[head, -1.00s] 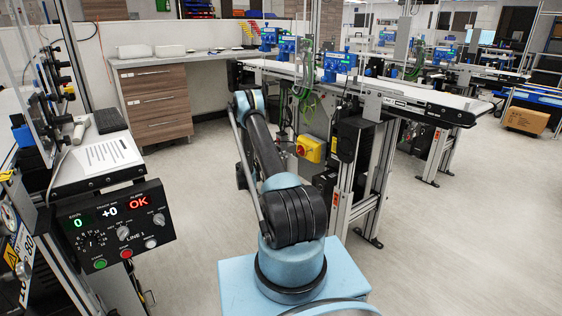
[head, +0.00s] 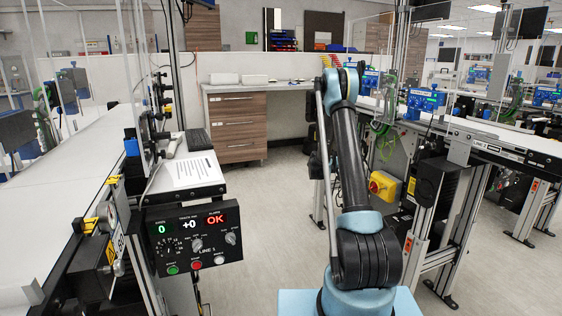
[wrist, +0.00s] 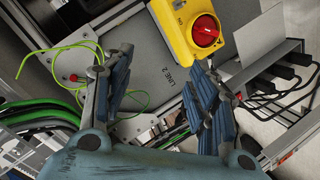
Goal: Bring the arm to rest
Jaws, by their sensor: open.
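My arm (head: 350,165) stands in the middle of the head view, with its blue elbow high against the back counter. My gripper (wrist: 160,68) shows in the wrist view, its two dark blue fingers spread apart with nothing between them. Behind the fingers is a grey panel marked LINE 2 (wrist: 165,75). A yellow box with a red rotary switch (wrist: 206,30) is just beyond the right finger; I cannot tell how close. In the head view I cannot make out the gripper clearly beside and behind the arm.
The LINE 1 control box (head: 195,240) and a white conveyor (head: 60,180) stand on the left. Another conveyor (head: 500,145) runs along the right, with the yellow switch box (head: 384,187) below it. A wooden drawer unit (head: 238,128) stands behind. Open floor (head: 270,215) lies between.

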